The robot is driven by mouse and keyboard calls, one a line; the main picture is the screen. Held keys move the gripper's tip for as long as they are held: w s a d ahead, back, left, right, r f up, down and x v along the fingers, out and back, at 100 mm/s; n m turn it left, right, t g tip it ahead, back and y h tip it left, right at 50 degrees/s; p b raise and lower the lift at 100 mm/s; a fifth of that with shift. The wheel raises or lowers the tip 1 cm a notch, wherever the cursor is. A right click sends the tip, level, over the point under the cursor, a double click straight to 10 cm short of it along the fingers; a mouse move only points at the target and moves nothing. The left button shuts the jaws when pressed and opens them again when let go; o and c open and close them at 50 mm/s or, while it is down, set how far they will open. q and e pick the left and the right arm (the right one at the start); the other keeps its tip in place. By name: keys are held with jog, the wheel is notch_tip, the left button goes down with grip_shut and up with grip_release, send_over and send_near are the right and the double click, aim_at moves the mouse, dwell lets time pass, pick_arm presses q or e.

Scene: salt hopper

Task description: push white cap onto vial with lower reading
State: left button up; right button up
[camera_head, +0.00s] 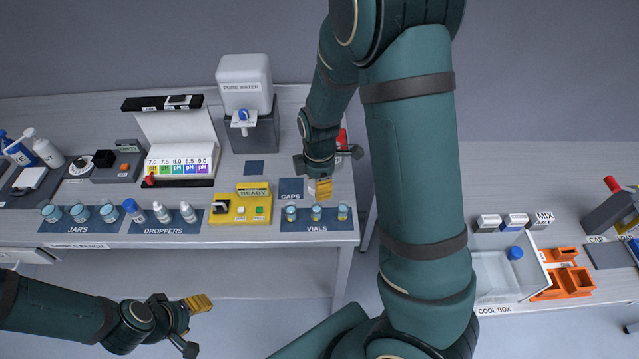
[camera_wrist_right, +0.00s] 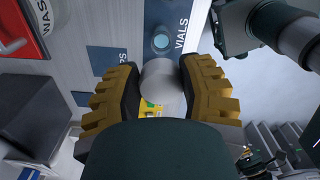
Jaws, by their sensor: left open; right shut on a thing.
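My right gripper (camera_head: 320,188) is shut on the white cap (camera_wrist_right: 161,80), a pale round piece between its yellow fingers in the right wrist view. It is above the bench between the CAPS mat (camera_head: 291,182) and the vials. Three small vials, left (camera_head: 291,214), middle (camera_head: 316,213) and right (camera_head: 343,213), stand upright on the VIALS mat (camera_head: 300,228). One vial (camera_wrist_right: 160,42) shows beyond the cap in the right wrist view. The yellow meter (camera_head: 265,207) shows READY; I can read no vial values. My left gripper (camera_head: 199,304) is open and empty in front of the bench.
Jars (camera_head: 79,213) and dropper bottles (camera_head: 161,212) stand left of the meter. The PURE WATER dispenser (camera_head: 245,85) and pH chart (camera_head: 180,160) stand behind. A red waste box (camera_wrist_right: 18,30) is at the back right. The cool box (camera_head: 495,275) is on the right bench.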

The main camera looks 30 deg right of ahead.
aim_at(319, 206)
jog(key=shift+f+b, duration=2.55)
jog(key=shift+f, duration=0.4)
jog(key=shift+f+b, duration=1.4)
jog(key=shift+f, duration=0.1)
jog(key=o, duration=0.8)
jog(key=shift+c, duration=0.2)
notch_tip(319, 206, up, 12)
jog(key=shift+r, duration=0.1)
